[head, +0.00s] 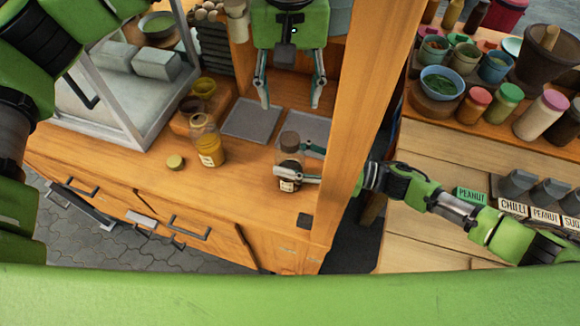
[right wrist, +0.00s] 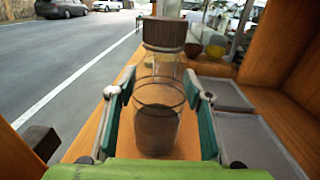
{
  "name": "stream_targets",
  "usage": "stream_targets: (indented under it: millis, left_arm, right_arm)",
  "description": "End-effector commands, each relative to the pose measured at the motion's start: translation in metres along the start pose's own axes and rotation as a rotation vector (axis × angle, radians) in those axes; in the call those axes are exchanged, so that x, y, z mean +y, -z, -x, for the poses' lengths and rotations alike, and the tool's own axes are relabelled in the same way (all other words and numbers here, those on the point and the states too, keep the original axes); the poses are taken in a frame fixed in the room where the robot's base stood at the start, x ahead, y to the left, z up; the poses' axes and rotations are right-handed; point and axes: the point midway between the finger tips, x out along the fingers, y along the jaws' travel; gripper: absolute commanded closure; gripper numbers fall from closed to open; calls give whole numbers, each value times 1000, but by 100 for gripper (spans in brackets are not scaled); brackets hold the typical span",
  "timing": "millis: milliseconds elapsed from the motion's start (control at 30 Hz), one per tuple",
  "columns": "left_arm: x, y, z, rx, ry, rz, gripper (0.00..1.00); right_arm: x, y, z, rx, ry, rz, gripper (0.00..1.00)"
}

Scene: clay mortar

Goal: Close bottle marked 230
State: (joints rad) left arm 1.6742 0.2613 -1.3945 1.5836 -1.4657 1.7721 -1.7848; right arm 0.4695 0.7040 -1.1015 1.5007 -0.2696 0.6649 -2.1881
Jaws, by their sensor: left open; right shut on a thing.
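A glass bottle (head: 291,158) with dark contents and a brown lid on top stands at the counter's right side. My right gripper (head: 308,164) reaches in from the right and is shut around it. In the right wrist view, the bottle (right wrist: 157,128) is between the fingers, with the brown lid (right wrist: 164,33) above its neck. A second glass bottle (head: 208,146) with yellow contents stands to the left, and a small yellowish lid (head: 175,162) lies beside it. Labels on both bottles are too small to read. My left gripper (head: 290,95) is open and empty above the counter.
Grey trays (head: 252,119) lie behind the held bottle. A wooden post (head: 362,110) rises just right of it. A glass case (head: 130,95) stands at left. A right-hand shelf holds jars, bowls and a brown mortar (head: 545,55). The front of the wooden counter (head: 235,185) is clear.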

Motion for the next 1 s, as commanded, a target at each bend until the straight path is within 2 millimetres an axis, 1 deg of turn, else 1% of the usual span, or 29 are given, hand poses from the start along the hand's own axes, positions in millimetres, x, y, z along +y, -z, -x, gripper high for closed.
stream_targets:
  millis: [33,100,433,533,667,900,1000]
  left_arm:
    - [0,0,0,0,0,0,50]
    - [0,0,0,0,0,0,50]
    - [0,0,-1,0,0,0,50]
    - [0,0,-1,0,0,0,50]
    - [0,0,-1,0,0,0,50]
    - [0,0,-1,0,0,0,50]
    - [0,0,-1,0,0,0,50]
  right_arm:
    - [0,1,0,2,0,0,52]
    - [0,1,0,2,0,0,35]
    - [0,0,1,1,0,0,35]
    - [0,1,7,2,1,-1,35]
    - [0,2,26,5,2,-1,35]
    - [0,2,78,5,2,-2,35]
    - [0,2,96,4,2,-2,35]
